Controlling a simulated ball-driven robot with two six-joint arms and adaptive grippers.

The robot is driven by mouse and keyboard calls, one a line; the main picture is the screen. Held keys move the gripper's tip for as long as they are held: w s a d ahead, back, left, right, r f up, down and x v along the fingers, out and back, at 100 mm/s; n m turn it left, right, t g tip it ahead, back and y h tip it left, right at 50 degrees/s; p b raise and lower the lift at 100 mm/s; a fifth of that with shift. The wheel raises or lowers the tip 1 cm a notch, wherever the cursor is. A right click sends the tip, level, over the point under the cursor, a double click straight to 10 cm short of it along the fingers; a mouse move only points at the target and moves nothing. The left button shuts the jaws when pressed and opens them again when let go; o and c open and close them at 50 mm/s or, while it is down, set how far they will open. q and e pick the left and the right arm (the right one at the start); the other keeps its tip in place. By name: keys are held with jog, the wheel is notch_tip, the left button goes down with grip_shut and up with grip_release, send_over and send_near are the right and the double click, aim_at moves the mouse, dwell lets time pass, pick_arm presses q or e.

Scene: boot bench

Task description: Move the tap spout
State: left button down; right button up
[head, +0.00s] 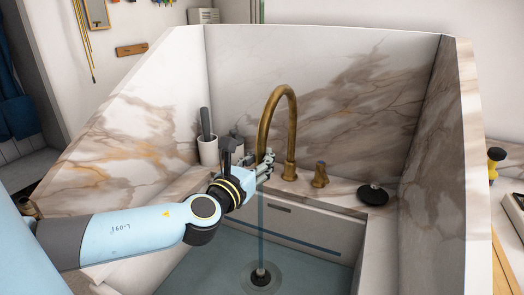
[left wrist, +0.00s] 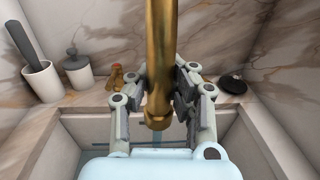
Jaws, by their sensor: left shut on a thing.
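The brass tap spout (head: 276,95) arches up from the back ledge of the marble sink and curves down toward the left in the head view. My left gripper (head: 265,165) is at the spout's downward end. In the left wrist view the spout (left wrist: 160,60) hangs between the fingers of my left gripper (left wrist: 163,95), which are shut on it, with its end just below the fingers. A brass tap handle (head: 320,175) stands to the right of the spout's base. My right gripper is in neither view.
A white cup with a dark-handled brush (head: 208,150) and a lidded jar (left wrist: 78,72) stand on the ledge at left. A black plug (head: 373,194) lies on the ledge at right. The blue-floored basin (head: 315,270) has a drain (head: 261,277). Marble walls enclose the sink.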

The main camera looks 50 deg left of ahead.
pick_arm(q)
jog(key=c, duration=1.5)
grip_release()
jog(key=shift+s+f, duration=0.25)
jog(key=shift+s, duration=0.05)
jog(key=shift+c, duration=0.2)
jog(key=o, duration=0.4)
jog(key=shift+s+r, duration=0.1)
jog(key=shift+r, duration=0.1)
jog(key=shift+o, duration=0.2)
jog(key=shift+w, duration=0.2)
jog(key=v, duration=1.2)
